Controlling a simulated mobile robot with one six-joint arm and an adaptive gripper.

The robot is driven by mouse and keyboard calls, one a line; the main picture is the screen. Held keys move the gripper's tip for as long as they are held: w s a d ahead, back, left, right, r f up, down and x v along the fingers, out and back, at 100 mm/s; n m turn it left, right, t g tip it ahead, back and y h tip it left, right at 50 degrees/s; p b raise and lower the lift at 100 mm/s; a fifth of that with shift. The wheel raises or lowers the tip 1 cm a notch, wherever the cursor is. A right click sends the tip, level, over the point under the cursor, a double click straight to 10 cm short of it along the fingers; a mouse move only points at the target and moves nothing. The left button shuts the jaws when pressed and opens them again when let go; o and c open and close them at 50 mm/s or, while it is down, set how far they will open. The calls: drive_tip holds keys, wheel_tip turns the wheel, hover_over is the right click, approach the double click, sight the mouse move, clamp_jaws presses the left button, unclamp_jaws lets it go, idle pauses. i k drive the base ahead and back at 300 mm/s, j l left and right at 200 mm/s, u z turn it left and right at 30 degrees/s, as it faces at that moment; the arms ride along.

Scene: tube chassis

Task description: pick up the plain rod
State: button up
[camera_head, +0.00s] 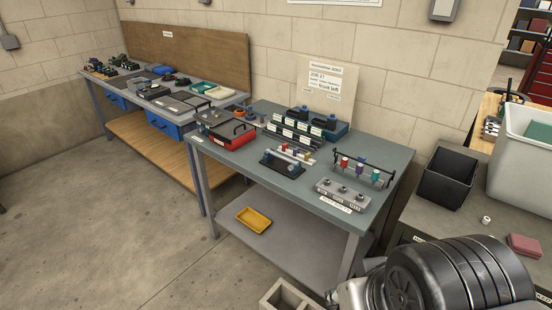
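I cannot make out for sure which thing is the plain rod. Several slim rod-like parts (293,151), some with coloured pieces, lie near the middle of the green-topped workbench (375,222), but they are too small to tell apart. A dark bar with a shiny rod-like piece (283,162) sits just in front of them. At the bench's right, a dark frame (364,168) carries red, purple and teal pieces above a grey block with round holes (345,196). My gripper is not in view; only a dark ribbed part of my arm shows at lower right.
A red case with a dark lid (226,129) and blue-black holders (318,124) stand on the bench. A yellow tray (254,220) lies on its lower shelf. A black bin (447,178) and a grey tub (522,150) stand to the right. The floor at left is clear.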

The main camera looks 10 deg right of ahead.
sight(274, 154)
drive_tip(key=u, duration=0.15)
drive_tip(key=i+j+u, duration=0.3)
drive_tip(key=i+j, duration=0.25)
drive_tip(key=j, duration=0.3)
drive_tip(key=i+j+u, duration=0.35)
drive_tip(key=i+j, duration=0.25)
drive_tip(key=i+l+z, duration=0.15)
drive_tip(key=i+z, duration=0.5)
drive_tip(key=z, duration=0.15)
drive_tip(key=i+z, duration=0.45)
drive_tip(key=i+j+z, duration=0.2)
drive_tip(key=z, duration=0.2)
drive_tip(key=i+j+z, duration=0.25)
drive_tip(key=z, duration=0.15)
drive_tip(key=i+j+z, duration=0.1)
drive_tip(key=i+z, duration=0.2)
